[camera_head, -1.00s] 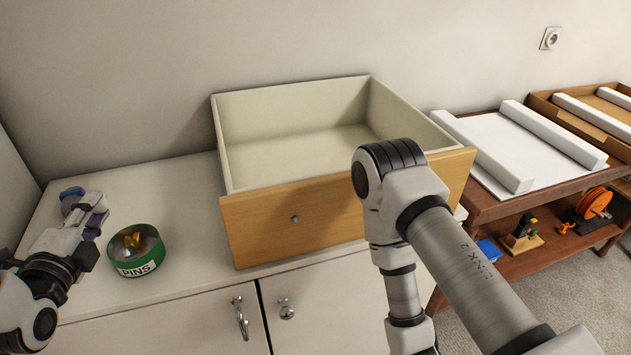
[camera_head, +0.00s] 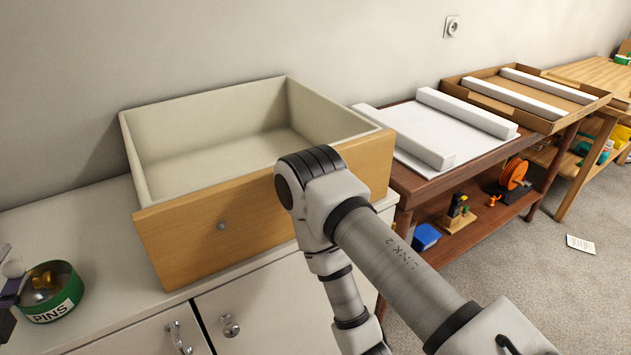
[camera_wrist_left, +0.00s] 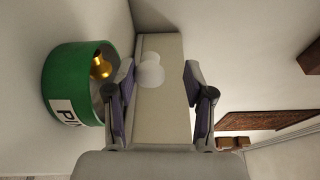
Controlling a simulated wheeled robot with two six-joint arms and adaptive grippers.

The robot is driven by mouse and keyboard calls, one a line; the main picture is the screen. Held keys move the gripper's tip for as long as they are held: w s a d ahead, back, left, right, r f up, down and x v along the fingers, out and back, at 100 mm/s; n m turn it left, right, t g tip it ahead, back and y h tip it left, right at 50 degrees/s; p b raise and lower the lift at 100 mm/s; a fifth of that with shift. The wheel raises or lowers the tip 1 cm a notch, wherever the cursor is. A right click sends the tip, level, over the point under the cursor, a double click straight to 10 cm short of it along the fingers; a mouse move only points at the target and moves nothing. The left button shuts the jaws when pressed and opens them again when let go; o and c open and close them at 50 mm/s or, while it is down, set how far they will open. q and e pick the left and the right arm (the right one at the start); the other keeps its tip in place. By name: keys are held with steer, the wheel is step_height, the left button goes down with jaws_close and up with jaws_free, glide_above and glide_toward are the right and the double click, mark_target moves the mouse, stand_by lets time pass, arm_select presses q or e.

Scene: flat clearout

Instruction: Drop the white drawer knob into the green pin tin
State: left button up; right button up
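The green pin tin (camera_head: 52,291), labelled PINS, stands on the white cabinet top at the far left with a gold knob inside. It also shows in the left wrist view (camera_wrist_left: 72,85). My left gripper (camera_wrist_left: 160,92) is open beside it, its purple-padded fingers apart. In the head view only part of this gripper shows at the left edge. The white drawer knob (camera_wrist_left: 150,72) appears between the fingers in the wrist view, nearer one finger and with a gap to the other. I cannot tell what supports it. My right gripper is out of view.
A large open, empty drawer (camera_head: 262,212) stands on the cabinet (camera_head: 95,235) right of the tin. My right arm crosses in front. A brown table (camera_head: 395,185) with a white mat and a cardboard tray (camera_head: 570,118) stand further right.

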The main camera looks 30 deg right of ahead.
arm_select(q)
step_height(320, 180, up, 10)
stand_by(0.6)
stand_by(0.4)
